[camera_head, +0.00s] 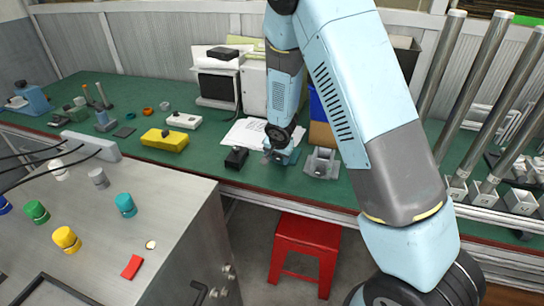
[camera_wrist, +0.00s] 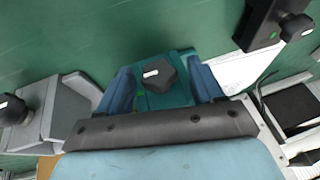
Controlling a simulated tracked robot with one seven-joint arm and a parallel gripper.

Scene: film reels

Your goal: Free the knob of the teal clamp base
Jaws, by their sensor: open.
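The teal clamp base (camera_wrist: 180,97) is in the middle of the wrist view, with a black lobed knob (camera_wrist: 158,73) bearing a white mark on top. My gripper (camera_wrist: 162,82) is open, with one blue finger to each side of the clamp base and knob. I cannot tell whether the fingers touch the base. In the head view the teal clamp base (camera_head: 289,157) is partly hidden under my gripper (camera_head: 278,150) on the green bench.
A black clamp base (camera_head: 236,159) and a grey clamp base (camera_head: 321,163) flank the teal one. White paper (camera_head: 246,132) lies behind. A yellow block (camera_head: 165,140) is farther left. A red stool (camera_head: 304,232) stands below the bench edge. Tall metal posts (camera_head: 470,95) rise at right.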

